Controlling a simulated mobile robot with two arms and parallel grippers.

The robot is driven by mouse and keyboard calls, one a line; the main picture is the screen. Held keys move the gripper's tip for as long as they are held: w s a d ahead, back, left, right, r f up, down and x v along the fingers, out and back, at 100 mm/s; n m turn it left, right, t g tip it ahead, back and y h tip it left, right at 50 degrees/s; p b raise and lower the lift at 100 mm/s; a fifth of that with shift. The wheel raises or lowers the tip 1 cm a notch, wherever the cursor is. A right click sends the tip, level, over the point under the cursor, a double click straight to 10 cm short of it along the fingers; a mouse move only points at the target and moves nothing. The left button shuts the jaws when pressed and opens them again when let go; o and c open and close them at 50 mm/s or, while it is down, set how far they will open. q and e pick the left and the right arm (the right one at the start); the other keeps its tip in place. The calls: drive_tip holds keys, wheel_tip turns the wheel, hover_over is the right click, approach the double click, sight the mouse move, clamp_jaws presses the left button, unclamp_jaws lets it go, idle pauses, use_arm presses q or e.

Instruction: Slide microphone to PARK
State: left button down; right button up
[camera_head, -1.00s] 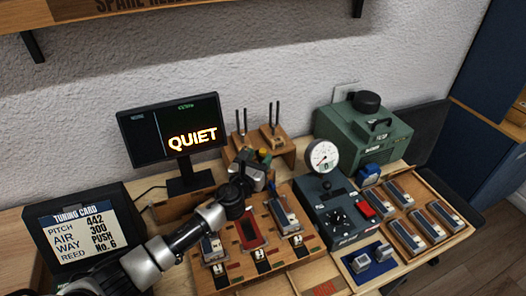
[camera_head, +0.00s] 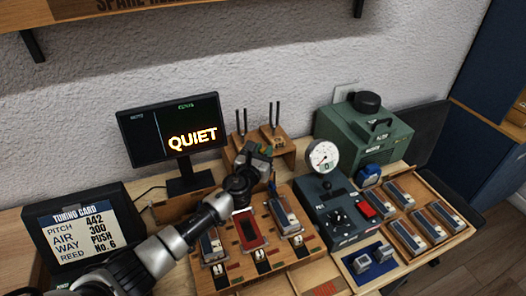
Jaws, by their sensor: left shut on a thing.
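My left gripper (camera_head: 262,156) reaches over the back edge of the wooden board (camera_head: 226,262), just in front of the tuning fork stand. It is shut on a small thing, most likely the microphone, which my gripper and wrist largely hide. A thin dark piece shows at the gripper's right side, but I cannot tell its shape. No PARK label can be read. My right gripper is not in view.
A monitor (camera_head: 137,134) reading QUIET stands behind my left arm. A tuning card screen (camera_head: 75,237) is at left. Two forks stand on a wooden stand (camera_head: 283,149). A gauge (camera_head: 323,157), a dark control box (camera_head: 340,222) and a green machine (camera_head: 368,131) are to the right.

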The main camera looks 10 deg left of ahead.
use_arm(q)
drive_tip(key=shift+a, duration=0.1)
drive_tip(key=s+a, duration=0.2)
drive_tip(key=a, duration=0.1)
drive_tip(key=s+a, duration=0.2)
drive_tip(key=a, duration=0.1)
drive_tip(key=s+a, duration=0.2)
drive_tip(key=a, duration=0.1)
drive_tip(key=shift+s+f+p, duration=0.1)
drive_tip(key=shift+f+p, duration=0.05)
drive_tip(key=shift+p, duration=0.2)
drive_tip(key=s+a+b, duration=0.1)
drive_tip(key=s+a, duration=0.1)
drive_tip(key=a, duration=0.1)
drive_tip(key=s+a+b, duration=0.1)
drive_tip(key=s+a, duration=0.1)
drive_tip(key=s+a+b, duration=0.1)
drive_tip(key=s+a, duration=0.1)
drive_tip(key=a, duration=0.1)
drive_tip(key=shift+a, duration=0.35)
drive_tip(key=shift+s+a, duration=0.3)
drive_tip(key=shift+a, duration=0.2)
drive_tip(key=c, duration=1)
unclamp_jaws()
drive_tip(key=shift+o, duration=0.2)
